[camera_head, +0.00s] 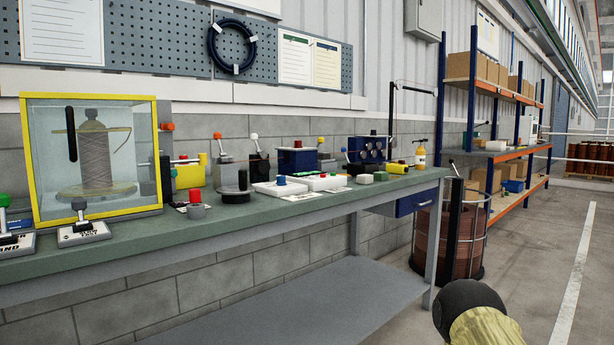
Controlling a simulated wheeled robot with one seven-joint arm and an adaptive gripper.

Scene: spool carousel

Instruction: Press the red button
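A smaller red cap (281,181) sits on a white box (279,188) further right. My gripper is not recognisable in this view.
The yellow-framed case (152,150) holds a spool. Several boxes and levers line the bench's back. A dark rounded object with a yellowish part (470,312) fills the lower right foreground.

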